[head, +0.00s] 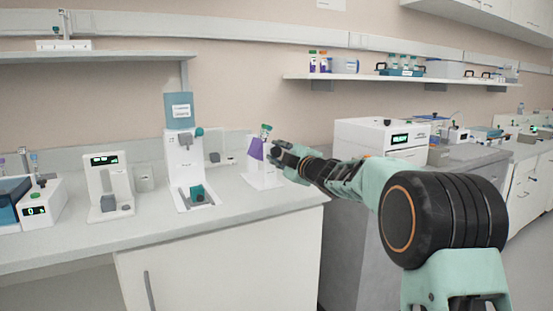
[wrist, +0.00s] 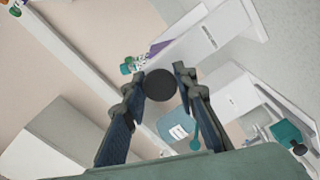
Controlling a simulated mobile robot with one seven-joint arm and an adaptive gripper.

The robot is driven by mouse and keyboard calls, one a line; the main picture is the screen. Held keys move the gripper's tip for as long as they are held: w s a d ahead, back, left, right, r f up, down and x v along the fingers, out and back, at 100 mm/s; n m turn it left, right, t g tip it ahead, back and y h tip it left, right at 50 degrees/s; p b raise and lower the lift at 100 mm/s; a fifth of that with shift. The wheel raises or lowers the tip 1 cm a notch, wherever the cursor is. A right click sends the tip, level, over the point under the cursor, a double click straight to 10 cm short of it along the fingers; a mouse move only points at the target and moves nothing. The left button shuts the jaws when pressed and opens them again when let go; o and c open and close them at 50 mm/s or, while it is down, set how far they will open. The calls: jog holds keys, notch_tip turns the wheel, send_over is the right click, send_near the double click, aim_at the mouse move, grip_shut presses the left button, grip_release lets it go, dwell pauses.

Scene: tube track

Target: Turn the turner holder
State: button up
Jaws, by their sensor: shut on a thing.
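The turner holder (head: 264,178) is a white stand near the right front end of the counter. A tube with a green cap (head: 265,128) and purple contents (head: 256,148) sits tilted at its top. My gripper (head: 277,151) reaches in from the right at the height of the tube. In the wrist view my gripper (wrist: 165,82) has its two fingers on either side of a dark round knob (wrist: 160,90) and is shut on it. The white stand (wrist: 205,38) and the green cap (wrist: 127,68) show beyond the fingers. The link between knob and stand is hidden.
A white dispenser with a blue bottle (head: 180,111) stands left of the holder. A white device with a display (head: 108,185) stands farther left. A white box instrument (head: 380,140) is behind my arm at right. The counter front (head: 240,215) is clear.

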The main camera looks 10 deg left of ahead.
jog(key=n+b, duration=0.2)
jog(key=n, duration=0.2)
jog(key=shift+n, duration=0.3)
dwell(0.4)
jog(key=o, duration=1.1)
jog(key=v, duration=1.2)
